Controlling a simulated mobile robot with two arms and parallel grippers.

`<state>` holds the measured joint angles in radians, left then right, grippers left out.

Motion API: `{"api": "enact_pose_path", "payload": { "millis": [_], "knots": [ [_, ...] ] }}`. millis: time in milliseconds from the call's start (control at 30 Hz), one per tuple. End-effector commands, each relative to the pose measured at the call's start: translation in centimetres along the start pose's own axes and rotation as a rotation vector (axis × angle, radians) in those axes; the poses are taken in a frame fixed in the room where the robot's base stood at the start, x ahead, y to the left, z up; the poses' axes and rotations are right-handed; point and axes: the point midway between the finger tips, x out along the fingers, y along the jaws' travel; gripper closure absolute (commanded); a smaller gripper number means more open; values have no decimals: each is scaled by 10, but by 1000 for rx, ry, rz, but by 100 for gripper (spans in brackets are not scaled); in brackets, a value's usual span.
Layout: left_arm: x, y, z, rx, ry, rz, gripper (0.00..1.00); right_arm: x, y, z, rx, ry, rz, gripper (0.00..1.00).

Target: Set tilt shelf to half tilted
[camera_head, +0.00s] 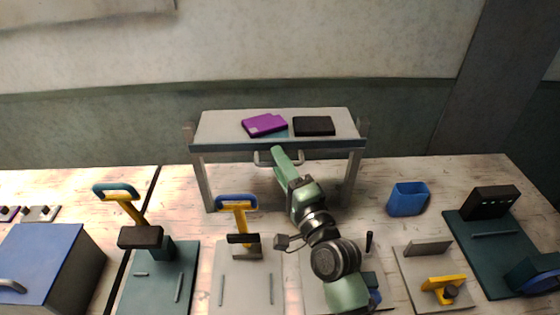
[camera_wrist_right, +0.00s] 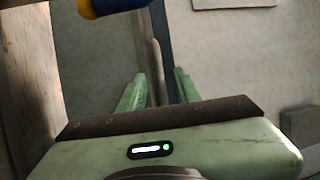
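The tilt shelf (camera_head: 220,126) stands at the back of the table, a pale panel with a dark front edge on grey legs. The panel looks about flat; its exact tilt is hard to judge. A grey bar handle (camera_head: 262,163) runs along its front edge. My right gripper (camera_head: 277,152) reaches this handle from the front, hiding its middle. In the right wrist view the green fingers (camera_wrist_right: 157,82) stand apart on either side of the grey handle bar (camera_wrist_right: 152,62), with gaps showing, so the gripper looks open around it. My left gripper is out of view.
A purple box (camera_head: 264,125) and a black box (camera_head: 314,126) lie on the shelf. Presses with a blue-and-yellow handle (camera_head: 236,203) and a teal-and-yellow handle (camera_head: 118,192) stand left of my arm. A blue cup (camera_head: 407,199) stands to the right. A blue-lidded box (camera_head: 40,258) is front left.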

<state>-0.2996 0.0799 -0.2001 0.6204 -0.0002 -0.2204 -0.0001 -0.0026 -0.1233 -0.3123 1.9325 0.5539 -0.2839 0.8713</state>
Motion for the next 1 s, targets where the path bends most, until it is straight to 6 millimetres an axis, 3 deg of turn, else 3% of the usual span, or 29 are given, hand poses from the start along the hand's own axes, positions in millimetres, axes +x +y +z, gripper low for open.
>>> {"api": "enact_pose_path", "payload": {
  "millis": [167,267,300,1000],
  "knots": [
    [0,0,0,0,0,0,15,0,0,0,0,0,0,70],
    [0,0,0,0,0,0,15,0,0,0,0,0,0,98],
    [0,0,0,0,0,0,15,0,0,0,0,0,0,100],
    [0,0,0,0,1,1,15,0,0,0,0,0,0,100]
  ]
}}
